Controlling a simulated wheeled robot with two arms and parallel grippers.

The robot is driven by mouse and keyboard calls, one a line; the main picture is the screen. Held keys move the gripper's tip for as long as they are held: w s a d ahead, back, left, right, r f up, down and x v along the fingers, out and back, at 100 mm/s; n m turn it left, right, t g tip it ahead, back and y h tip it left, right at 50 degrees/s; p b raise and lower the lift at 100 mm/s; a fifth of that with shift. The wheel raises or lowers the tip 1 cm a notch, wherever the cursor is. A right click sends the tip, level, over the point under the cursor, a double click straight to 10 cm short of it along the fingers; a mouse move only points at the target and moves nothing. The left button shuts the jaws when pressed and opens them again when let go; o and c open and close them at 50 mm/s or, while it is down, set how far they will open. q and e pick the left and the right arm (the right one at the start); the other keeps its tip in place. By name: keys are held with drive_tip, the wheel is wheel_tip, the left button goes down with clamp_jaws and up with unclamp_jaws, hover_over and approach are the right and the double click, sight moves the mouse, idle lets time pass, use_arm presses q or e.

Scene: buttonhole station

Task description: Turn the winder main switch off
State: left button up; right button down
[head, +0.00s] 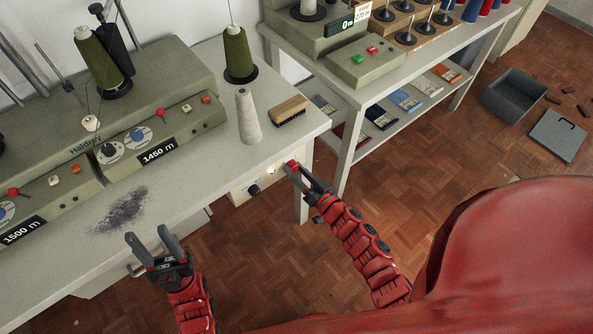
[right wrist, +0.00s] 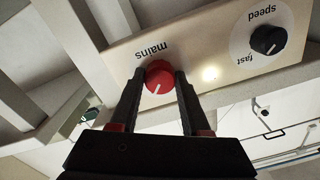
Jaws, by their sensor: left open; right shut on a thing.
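The winder main switch is a red knob (right wrist: 159,75) labelled "mains", on a pale panel (right wrist: 120,62) under the winder table's right end. The label appears upside down in the right wrist view. The knob's white pointer line slants to the lower left there. My right gripper (head: 296,171) is shut on this knob, one finger on each side. A small lamp (right wrist: 210,74) beside the knob glows. In the head view the knob is largely hidden by the gripper. My left gripper (head: 153,241) is open and empty by the table's front edge.
A black speed knob (right wrist: 268,40) is on the same panel. The winder table (head: 75,250) carries a grey dust patch (head: 122,209), a white cone (head: 248,118) and a brush (head: 289,110). A second table (head: 345,92) stands close to the right.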

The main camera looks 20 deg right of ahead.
drive_tip(key=n+b, duration=0.2)
drive_tip(key=n, duration=0.3)
drive_tip(key=shift+f, duration=0.2)
drive_tip(key=n+b, duration=0.2)
drive_tip(key=n, duration=0.1)
drive_tip(key=shift+n+b, duration=0.3)
drive_tip(key=shift+b, duration=0.1)
drive_tip(key=n+b, duration=0.3)
drive_tip(key=n, duration=0.1)
drive_tip(key=shift+n+b, duration=0.65)
drive_tip(key=shift+n, duration=0.35)
drive_tip(key=shift+r+n+b, duration=0.2)
drive_tip(key=shift+n+b, duration=0.7)
drive_tip(key=shift+n, duration=0.5)
